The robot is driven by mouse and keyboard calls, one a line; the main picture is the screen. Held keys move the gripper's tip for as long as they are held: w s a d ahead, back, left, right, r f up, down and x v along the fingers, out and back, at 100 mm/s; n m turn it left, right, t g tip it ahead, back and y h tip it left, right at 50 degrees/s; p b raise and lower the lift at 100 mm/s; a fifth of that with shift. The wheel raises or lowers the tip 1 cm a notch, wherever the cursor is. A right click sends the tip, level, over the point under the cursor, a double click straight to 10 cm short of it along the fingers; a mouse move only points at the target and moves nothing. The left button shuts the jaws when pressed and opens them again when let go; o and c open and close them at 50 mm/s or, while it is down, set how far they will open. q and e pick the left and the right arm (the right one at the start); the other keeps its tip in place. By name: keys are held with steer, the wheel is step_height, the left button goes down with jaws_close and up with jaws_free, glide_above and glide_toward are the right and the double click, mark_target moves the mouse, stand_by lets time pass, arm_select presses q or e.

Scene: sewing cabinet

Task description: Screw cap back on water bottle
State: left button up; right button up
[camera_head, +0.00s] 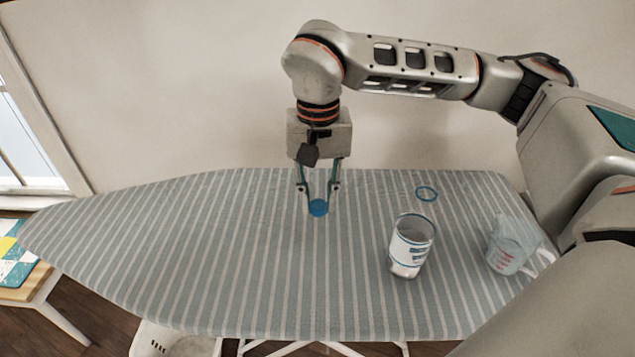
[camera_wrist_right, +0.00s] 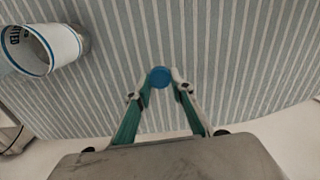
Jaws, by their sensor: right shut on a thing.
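A small round blue cap (camera_head: 318,208) is between the fingertips of my right gripper (camera_head: 319,198), which is shut on it. In the right wrist view the cap (camera_wrist_right: 160,77) sits between the two fingertips (camera_wrist_right: 162,84), over the striped cloth. I cannot tell whether it touches the board. A white open-topped cylinder (camera_head: 407,252) with blue print and a blue rim stands to the right of the gripper, apart from it; it also shows in the wrist view (camera_wrist_right: 60,42). No clear water bottle shape is visible. My left gripper is out of view.
The striped ironing board (camera_head: 240,270) has clear room left of the gripper. A blue ring (camera_head: 427,194) lies behind the cylinder. A clear measuring jug (camera_head: 506,255) with red marks stands at the right. A wall is behind, and a white basket (camera_head: 170,342) is below.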

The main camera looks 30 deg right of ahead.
steer(key=n, duration=0.1)
steer(key=f+n, duration=0.1)
steer(key=n, duration=0.3)
steer(key=shift+a+f, duration=0.2)
steer(key=shift+f, duration=0.2)
steer(key=shift+d, duration=0.15)
